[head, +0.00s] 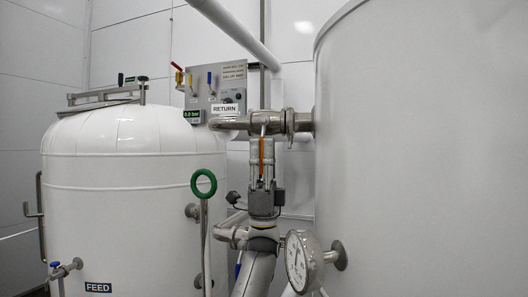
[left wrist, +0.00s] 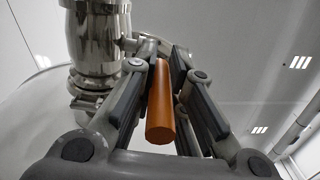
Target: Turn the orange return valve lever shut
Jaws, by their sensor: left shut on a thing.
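The orange return valve lever (head: 261,158) hangs down below the steel return pipe in the head view, in front of the right tank. It looks close to vertical there. In the left wrist view the lever (left wrist: 161,108) is a round orange bar between my two finger pads. My left gripper (head: 262,147) comes up from below and is shut on the lever, one finger on each side. The steel valve body (left wrist: 98,38) shows behind it in the left wrist view. The fingers hide part of the lever. My right gripper is in no view.
The RETURN sign (head: 225,108) hangs left of the valve on a grey panel. A big white tank (head: 425,150) fills the right side, with a dial gauge (head: 297,262) low on it. A green ring handle (head: 203,183) stands left of my arm, before the FEED tank (head: 120,215).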

